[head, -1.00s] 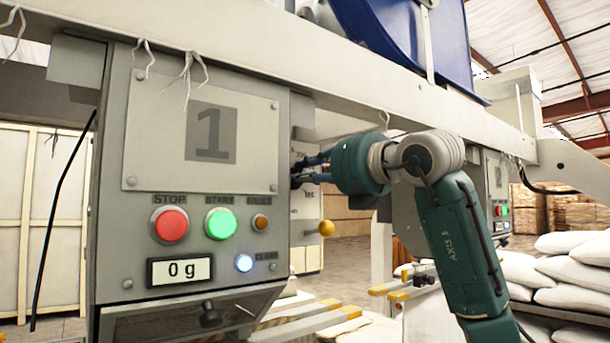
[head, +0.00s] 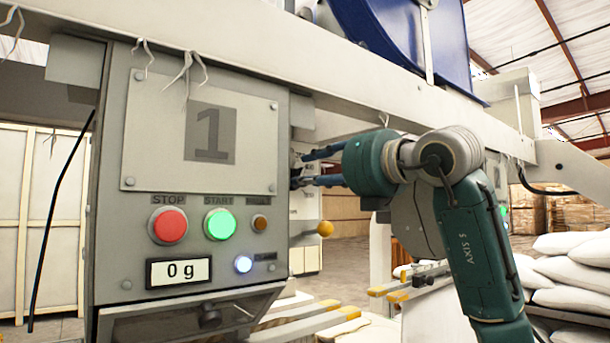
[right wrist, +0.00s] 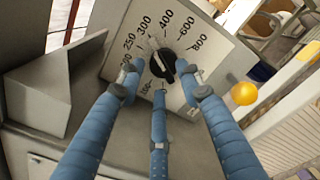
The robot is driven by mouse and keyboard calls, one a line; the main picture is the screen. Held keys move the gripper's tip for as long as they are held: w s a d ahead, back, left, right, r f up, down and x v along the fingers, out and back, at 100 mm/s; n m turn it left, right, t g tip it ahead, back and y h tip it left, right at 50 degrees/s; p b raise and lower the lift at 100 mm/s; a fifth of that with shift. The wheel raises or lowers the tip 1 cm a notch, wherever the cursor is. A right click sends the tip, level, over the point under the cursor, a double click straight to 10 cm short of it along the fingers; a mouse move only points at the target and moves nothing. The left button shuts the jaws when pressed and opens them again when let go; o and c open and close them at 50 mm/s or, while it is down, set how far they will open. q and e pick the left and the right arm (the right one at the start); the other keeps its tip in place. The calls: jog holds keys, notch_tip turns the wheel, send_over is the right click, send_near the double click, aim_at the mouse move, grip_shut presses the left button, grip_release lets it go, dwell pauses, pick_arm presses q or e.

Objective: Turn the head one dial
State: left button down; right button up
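The head one dial is a black knob (right wrist: 163,64) on a pale scale plate (right wrist: 205,62) in the right wrist view, with numbers up to 800 around it. I cannot tell its exact setting. My right gripper (right wrist: 158,82) has its blue fingers spread around the near side of the knob, open, with no clear grip on it. In the head view the right gripper (head: 299,168) reaches the right side of the head one control box (head: 145,240); the dial is hidden there. My left gripper is not in view.
The box front has a red stop button (head: 170,225), a green start button (head: 219,224) and a 0 g display (head: 180,271). A yellow ball knob (head: 325,229) sticks out close below my right fingers. White sacks (head: 565,270) lie at the right.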

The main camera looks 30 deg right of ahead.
jog(key=s, duration=0.9)
jog(key=shift+s+d, duration=0.2)
jog(key=shift+d, duration=0.2)
